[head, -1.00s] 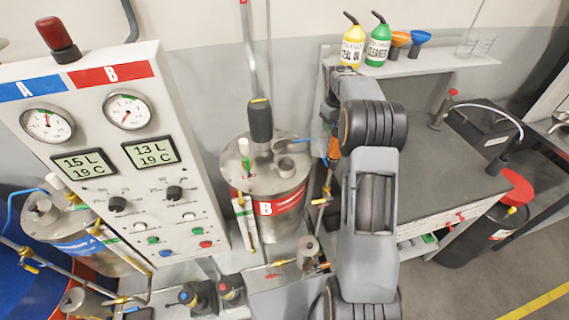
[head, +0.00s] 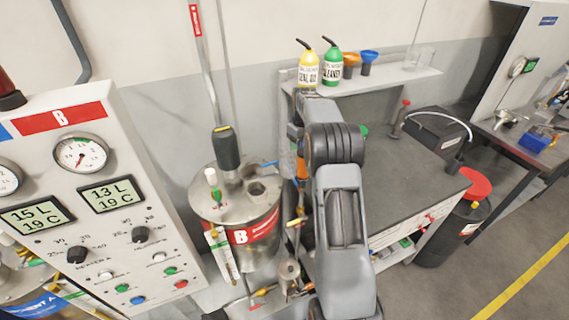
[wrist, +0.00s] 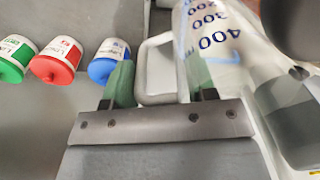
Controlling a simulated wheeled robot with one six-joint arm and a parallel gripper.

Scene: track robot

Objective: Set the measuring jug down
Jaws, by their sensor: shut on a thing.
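The measuring jug (wrist: 212,45) is clear, with blue marks reading 400, 300 and 200, at the top of the wrist view. It appears tilted there. Its pale handle (wrist: 155,75) lies between the two green fingers of my gripper (wrist: 160,85), which is shut on it. The lower part of the jug runs out of the picture. In the head view my arm hides most of the gripper and jug; a faint clear shape between tank B and my arm may be part of the jug.
Tank B (head: 240,205) and the control panel (head: 95,170) stand left. The grey workbench (head: 415,170) right of my arm has a broad clear top. A shelf (head: 400,77) behind holds bottles and funnels. Green, red (wrist: 57,62) and blue capped containers show in the wrist view.

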